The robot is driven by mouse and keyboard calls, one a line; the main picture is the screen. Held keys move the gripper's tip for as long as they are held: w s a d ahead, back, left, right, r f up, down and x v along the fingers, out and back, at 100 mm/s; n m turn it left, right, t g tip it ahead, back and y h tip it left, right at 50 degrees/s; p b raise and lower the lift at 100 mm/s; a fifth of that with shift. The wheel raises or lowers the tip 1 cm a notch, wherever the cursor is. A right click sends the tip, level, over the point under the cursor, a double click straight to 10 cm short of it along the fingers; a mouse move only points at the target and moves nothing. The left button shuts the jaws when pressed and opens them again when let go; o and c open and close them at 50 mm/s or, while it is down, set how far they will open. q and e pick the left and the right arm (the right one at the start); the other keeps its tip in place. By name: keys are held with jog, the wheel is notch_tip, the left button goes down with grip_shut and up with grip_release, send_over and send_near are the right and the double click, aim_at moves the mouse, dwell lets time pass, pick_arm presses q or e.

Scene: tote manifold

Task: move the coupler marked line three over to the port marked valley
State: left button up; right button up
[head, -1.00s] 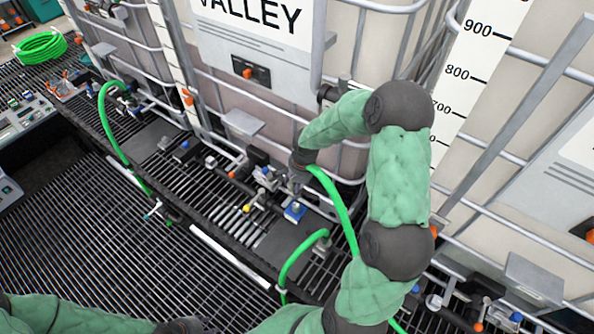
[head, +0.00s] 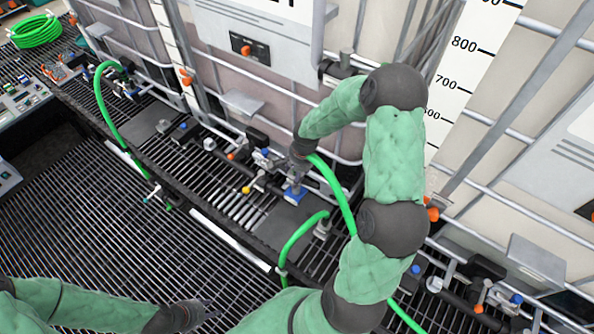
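The tank placard (head: 250,22) shows only the lower edge of its lettering; one second ago it read VALLEY. Below it, a blue-based port (head: 293,196) sits on the grated shelf. My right gripper (head: 296,177) points down just above this port. A green hose (head: 338,195) arches out from beside that gripper and runs down behind my arm. The gripper seems shut on the hose's coupler, which is mostly hidden; no line marking is legible. I cannot tell whether coupler and port touch. My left gripper (head: 208,312) is at the bottom, low over the grating, its fingers too dark to read.
A second green hose (head: 298,238) arches up to a fitting right of the blue port. A third hose (head: 104,120) runs from a fitting at the left. A coiled green hose (head: 35,30) lies far left. Valves and pipes line the shelf; the floor grating (head: 90,200) is clear.

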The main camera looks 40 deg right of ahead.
jog(key=shift+f+b, duration=3.7)
jog(key=shift+b, duration=0.2)
jog(key=o, duration=1.8)
jog(key=shift+c, duration=0.2)
jog(key=r, duration=0.4)
jog(key=s+r, duration=0.1)
jog(key=r, duration=0.7)
jog(key=shift+s+d, duration=0.25)
jog(key=shift+s, duration=0.15)
jog(key=shift+f, duration=0.1)
